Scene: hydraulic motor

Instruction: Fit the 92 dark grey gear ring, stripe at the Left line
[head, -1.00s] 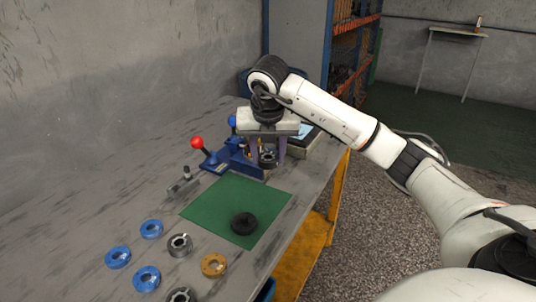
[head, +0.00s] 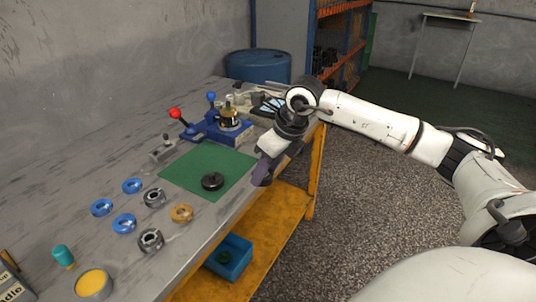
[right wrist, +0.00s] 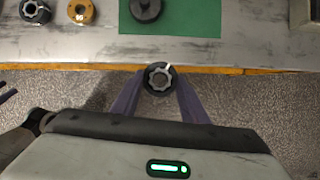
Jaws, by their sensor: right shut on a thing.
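My right gripper (head: 262,178) is shut on a dark grey gear ring (right wrist: 158,79), seen in the right wrist view with a toothed light-grey centre and a white stripe at its upper right. The gripper points down near the bench's front edge; in the head view its fingers hide the ring. The blue fixture (head: 232,133) stands at the back of the bench, with a brass-topped part (head: 229,114) upright on it, apart from the gripper. The number on the held ring and the Left line cannot be made out. My left gripper is not in view.
A black round part (head: 212,181) lies on the green mat (head: 190,165). Two grey rings (head: 154,197) (head: 150,240), several blue rings (head: 133,185) and a brass ring (head: 181,213) lie left of it. A blue bin (head: 228,256) sits on the yellow lower shelf.

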